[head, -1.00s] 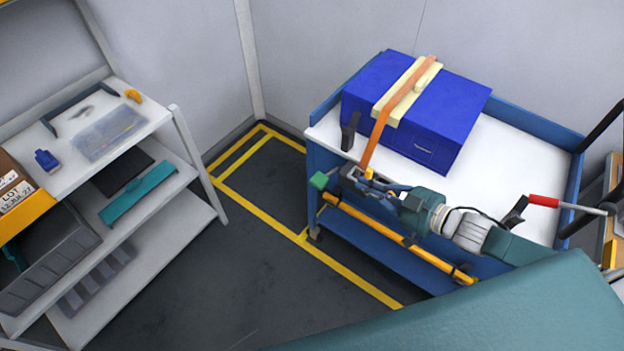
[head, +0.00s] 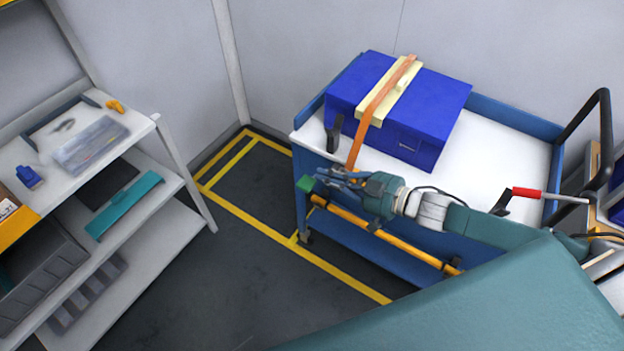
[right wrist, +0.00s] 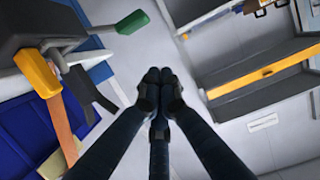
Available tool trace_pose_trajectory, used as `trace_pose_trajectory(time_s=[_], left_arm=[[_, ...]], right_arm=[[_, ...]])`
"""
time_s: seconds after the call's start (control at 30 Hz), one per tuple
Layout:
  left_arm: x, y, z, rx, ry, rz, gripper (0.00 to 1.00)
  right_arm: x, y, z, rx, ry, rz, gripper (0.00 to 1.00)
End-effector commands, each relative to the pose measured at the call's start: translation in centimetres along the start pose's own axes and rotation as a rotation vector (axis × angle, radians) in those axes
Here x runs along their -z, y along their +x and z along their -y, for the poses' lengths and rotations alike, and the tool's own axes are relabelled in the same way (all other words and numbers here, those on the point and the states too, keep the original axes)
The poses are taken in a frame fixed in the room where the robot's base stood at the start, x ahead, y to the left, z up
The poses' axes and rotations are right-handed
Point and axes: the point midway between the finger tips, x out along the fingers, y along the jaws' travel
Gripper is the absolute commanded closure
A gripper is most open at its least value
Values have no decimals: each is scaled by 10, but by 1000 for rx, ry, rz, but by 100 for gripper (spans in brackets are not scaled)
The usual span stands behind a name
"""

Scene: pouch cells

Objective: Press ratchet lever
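An orange strap (head: 374,115) runs over a blue box (head: 430,100) and down past the cart's near edge. In the right wrist view the strap (right wrist: 62,130) meets a dark grey ratchet body with a yellow tab (right wrist: 37,72) and a lever with a green grip (right wrist: 133,22). The green grip (head: 305,184) also shows in the head view, at the cart's left corner. My right gripper (head: 328,178) is beside it, covering part of the ratchet. In the wrist view its fingertips (right wrist: 158,92) are together and empty, with a gap to the green grip. My left gripper is out of view.
The blue-rimmed white cart (head: 505,140) has a yellow-orange bar (head: 400,238) along its near side and a red-handled lever (head: 525,192) at right. A shelf rack (head: 150,125) stands at left. Yellow-marked floor (head: 260,225) between them is clear.

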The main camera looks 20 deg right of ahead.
Motion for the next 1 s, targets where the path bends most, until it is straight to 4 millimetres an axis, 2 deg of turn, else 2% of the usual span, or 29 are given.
trace_pose_trajectory(time_s=[0.03, 0.2, 0.3, 0.5, 1.0], left_arm=[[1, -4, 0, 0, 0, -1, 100], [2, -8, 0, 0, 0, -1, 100], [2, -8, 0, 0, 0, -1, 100], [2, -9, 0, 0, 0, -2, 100], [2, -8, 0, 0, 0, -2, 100]], right_arm=[[4, 13, -1, -2, -1, -5, 100], [4, 48, -1, -1, -1, -4, 100], [-18, 50, 0, -2, 3, 3, 100], [-36, 54, 0, -2, 1, 1, 100], [-40, 54, 0, -2, -5, 1, 100]])
